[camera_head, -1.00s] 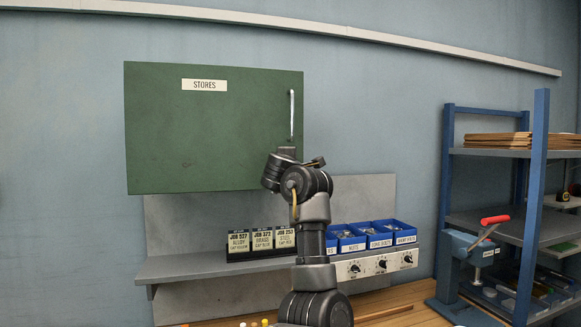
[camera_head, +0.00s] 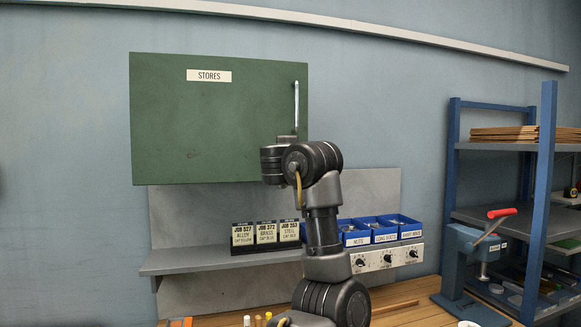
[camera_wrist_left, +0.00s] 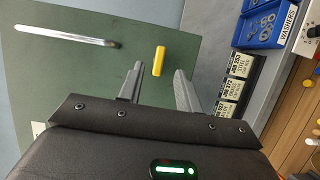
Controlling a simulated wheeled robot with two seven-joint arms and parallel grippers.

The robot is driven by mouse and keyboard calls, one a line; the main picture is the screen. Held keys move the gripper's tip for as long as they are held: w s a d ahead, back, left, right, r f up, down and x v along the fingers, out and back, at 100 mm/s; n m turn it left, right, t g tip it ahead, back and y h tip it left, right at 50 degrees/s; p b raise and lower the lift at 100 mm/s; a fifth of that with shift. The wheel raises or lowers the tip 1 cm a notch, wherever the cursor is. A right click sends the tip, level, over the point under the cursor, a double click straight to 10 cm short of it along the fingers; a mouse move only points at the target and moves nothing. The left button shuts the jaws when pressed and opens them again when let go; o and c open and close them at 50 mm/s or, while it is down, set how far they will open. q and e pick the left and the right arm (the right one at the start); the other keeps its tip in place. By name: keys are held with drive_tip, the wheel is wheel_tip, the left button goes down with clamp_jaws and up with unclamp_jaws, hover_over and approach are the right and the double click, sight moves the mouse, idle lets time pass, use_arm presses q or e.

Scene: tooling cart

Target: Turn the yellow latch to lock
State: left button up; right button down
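The yellow latch (camera_wrist_left: 158,60) shows in the left wrist view on the green cabinet door (camera_head: 215,125). It lies roughly crosswise to the line of the door's long metal handle (camera_wrist_left: 70,35). My left gripper (camera_wrist_left: 158,69) is open, with one finger on each side of the latch in the picture. I cannot tell whether the fingers have reached the latch's depth, and no contact shows. In the head view my left wrist hides the latch and gripper at the door's lower right. My right gripper is in neither view.
A grey shelf (camera_head: 195,262) below the cabinet holds job cards (camera_head: 267,235) and blue bins (camera_head: 383,231), close under the left wrist. A blue rack (camera_head: 545,200) with a red-handled tool stands at the right. The wall left of the cabinet is clear.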

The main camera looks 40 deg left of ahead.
use_arm(q)
drive_tip(key=b+v, duration=0.1)
drive_tip(key=v, duration=0.3)
drive_tip(key=shift+s+d, duration=0.1)
idle(0.5)
